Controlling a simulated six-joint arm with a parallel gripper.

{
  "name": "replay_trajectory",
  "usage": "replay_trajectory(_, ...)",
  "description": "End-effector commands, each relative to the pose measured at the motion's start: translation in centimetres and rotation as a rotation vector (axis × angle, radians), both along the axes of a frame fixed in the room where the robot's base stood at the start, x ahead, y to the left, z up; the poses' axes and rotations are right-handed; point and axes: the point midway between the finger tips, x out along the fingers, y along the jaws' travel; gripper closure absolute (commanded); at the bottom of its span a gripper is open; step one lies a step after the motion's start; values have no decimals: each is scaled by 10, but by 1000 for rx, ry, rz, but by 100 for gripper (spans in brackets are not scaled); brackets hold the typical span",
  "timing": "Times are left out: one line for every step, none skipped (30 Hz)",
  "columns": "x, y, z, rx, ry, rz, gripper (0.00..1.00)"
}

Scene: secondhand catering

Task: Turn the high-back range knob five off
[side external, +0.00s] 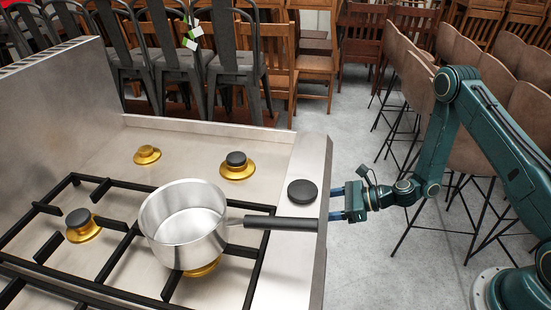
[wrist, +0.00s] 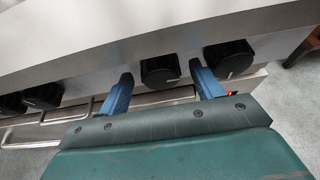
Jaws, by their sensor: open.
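A row of black knobs sits along the range's front panel in the wrist view. One knob (wrist: 160,70) lies between the two blue fingertips of my open gripper (wrist: 162,78), with a visible gap on each side. Another knob (wrist: 229,59) is just right of the right finger, and more knobs (wrist: 43,96) are at the left. I cannot tell from labels which is knob five. In the side external view my gripper (side external: 337,203) is at the range's (side external: 312,165) front edge, with the knobs hidden.
A steel pot (side external: 183,232) stands on the black grates, its dark handle (side external: 281,223) reaching over the front edge close to my gripper. A black disc (side external: 302,192) lies on the front ledge. A metal rail (wrist: 80,113) runs below the knobs. Stools (side external: 410,85) stand behind my arm.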

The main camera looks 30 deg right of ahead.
Motion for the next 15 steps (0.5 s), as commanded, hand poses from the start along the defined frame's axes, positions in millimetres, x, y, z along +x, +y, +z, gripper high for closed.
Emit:
replay_trajectory(2,3,-2,0,0,1,35)
replay_trajectory(3,4,-2,1,1,1,35)
replay_trajectory(5,5,-3,0,0,1,35)
replay_trajectory(6,6,-3,0,0,1,35)
replay_trajectory(6,7,-4,0,0,1,35)
replay_trajectory(7,8,-4,0,0,1,35)
replay_trajectory(7,8,-4,0,0,1,35)
replay_trajectory(8,8,-5,0,0,1,35)
replay_trajectory(8,8,-5,0,0,0,35)
replay_trajectory(8,8,-5,1,1,0,35)
replay_trajectory(8,8,-5,1,1,0,35)
replay_trajectory(8,8,-5,1,1,0,35)
replay_trajectory(8,8,-5,1,1,0,35)
replay_trajectory(8,8,-5,1,1,0,35)
replay_trajectory(8,8,-5,1,1,0,35)
